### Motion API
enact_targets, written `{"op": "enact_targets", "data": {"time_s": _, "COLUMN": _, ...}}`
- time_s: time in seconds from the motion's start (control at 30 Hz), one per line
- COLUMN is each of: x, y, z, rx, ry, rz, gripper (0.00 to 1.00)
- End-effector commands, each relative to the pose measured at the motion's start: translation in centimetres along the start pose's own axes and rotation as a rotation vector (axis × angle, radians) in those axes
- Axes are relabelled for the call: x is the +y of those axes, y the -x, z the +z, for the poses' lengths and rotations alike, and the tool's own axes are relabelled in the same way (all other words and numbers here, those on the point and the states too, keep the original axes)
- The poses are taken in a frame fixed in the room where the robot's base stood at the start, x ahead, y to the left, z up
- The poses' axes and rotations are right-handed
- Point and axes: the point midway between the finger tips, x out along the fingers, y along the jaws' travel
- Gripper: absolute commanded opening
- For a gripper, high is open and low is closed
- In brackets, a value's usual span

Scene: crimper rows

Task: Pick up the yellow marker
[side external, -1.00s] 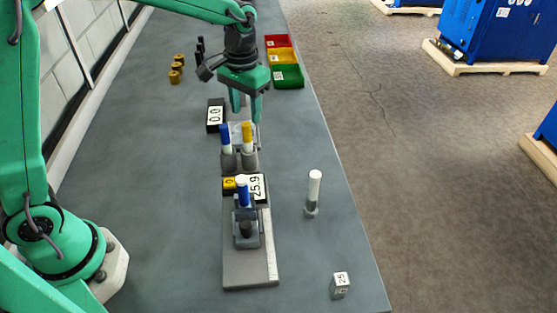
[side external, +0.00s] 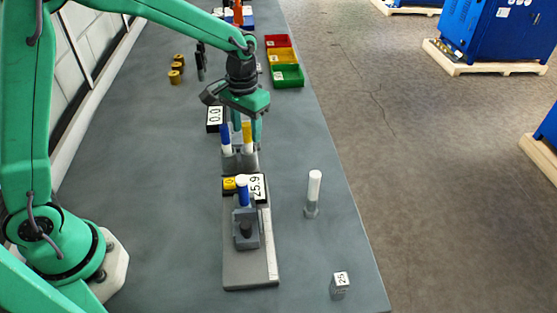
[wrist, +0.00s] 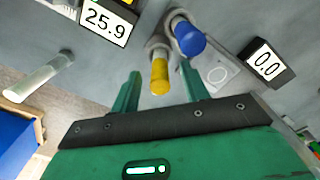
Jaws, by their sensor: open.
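The yellow marker (side external: 247,138) stands upright in a grey holder (side external: 250,161), beside a blue-capped marker (side external: 226,139) on its left. In the wrist view the yellow marker (wrist: 160,75) lies between my two fingers, with the blue-capped marker (wrist: 188,38) just beyond, near the right finger. My gripper (side external: 247,131) is open, its green fingers pointing down just behind the markers. In the wrist view my gripper (wrist: 162,88) shows both fingertips apart with no visible grip on the marker.
A display reading 25.9 (side external: 257,186) and a grey fixture (side external: 246,232) holding another blue marker stand in front. A white cylinder (side external: 314,187) stands to the right. A 0.0 display (side external: 214,115) is behind. Red, yellow and green bins (side external: 289,77) sit farther back.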

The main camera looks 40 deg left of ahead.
Motion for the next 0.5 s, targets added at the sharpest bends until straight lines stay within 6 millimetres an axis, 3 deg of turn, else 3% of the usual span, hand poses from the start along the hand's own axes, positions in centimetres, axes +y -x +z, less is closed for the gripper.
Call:
{"op": "enact_targets", "data": {"time_s": 0.2, "x": 0.0, "y": -2.2, "z": 0.1, "rx": -0.001, "ry": 0.000, "rz": 0.000, "gripper": 0.45}}
{"op": "enact_targets", "data": {"time_s": 0.5, "x": 0.0, "y": -2.5, "z": 0.0, "rx": 0.000, "ry": 0.000, "rz": 0.000, "gripper": 0.45}}
